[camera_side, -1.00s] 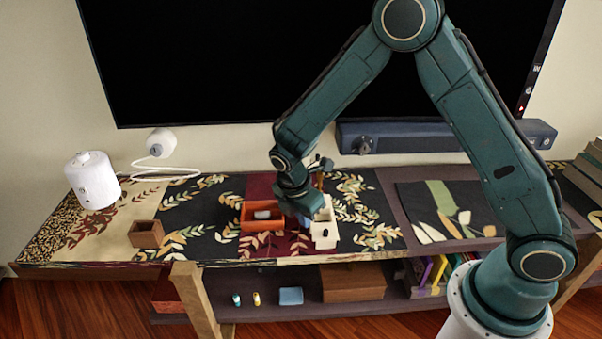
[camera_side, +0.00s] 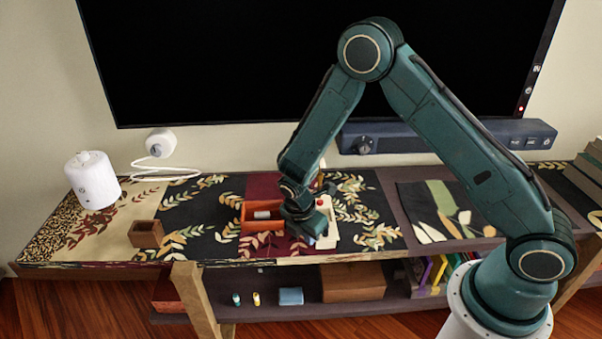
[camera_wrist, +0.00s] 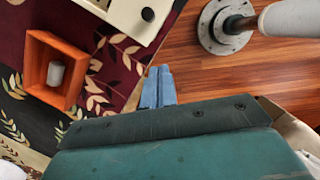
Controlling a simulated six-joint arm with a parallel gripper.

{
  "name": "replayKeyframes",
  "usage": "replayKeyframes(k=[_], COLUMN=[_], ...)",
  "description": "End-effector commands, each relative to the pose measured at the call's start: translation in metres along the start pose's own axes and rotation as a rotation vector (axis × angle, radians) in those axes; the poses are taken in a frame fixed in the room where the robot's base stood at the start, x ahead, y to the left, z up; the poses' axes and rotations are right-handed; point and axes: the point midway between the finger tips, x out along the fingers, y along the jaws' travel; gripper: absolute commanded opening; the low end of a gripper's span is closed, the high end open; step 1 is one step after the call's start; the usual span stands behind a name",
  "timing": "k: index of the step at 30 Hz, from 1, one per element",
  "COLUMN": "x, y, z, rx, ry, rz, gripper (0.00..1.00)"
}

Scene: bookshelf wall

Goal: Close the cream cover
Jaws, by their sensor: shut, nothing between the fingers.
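A cream box-like unit (camera_side: 330,232) stands on the patterned runner, partly hidden behind my gripper in the side view. My gripper (camera_side: 311,240) is low beside the cream unit's near left part. In the wrist view its blue fingers (camera_wrist: 158,76) are together and empty, apart from the unit in the picture.
An open orange box (camera_side: 226,230) with a grey cylinder (camera_side: 262,214) inside is just left of my gripper. A small brown box (camera_side: 145,234) and a white canister (camera_side: 93,180) stand farther left. A dark soundbar (camera_side: 440,136) is behind. The runner right of the cream unit is clear.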

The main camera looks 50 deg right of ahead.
Motion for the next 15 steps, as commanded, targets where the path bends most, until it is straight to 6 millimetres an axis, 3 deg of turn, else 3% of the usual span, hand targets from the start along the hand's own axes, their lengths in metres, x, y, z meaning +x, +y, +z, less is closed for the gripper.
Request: replayKeyframes(k=[5, 9, 15], x=[0.025, 0.027, 0.031], y=[0.000, 0.000, 0.000], z=[0.000, 0.021, 0.035], rx=[0.001, 0.005, 0.003], ry=[0.000, 0.000, 0.000], rz=[-0.001, 0.000, 0.001], gripper=[0.00, 0.00, 0.00])
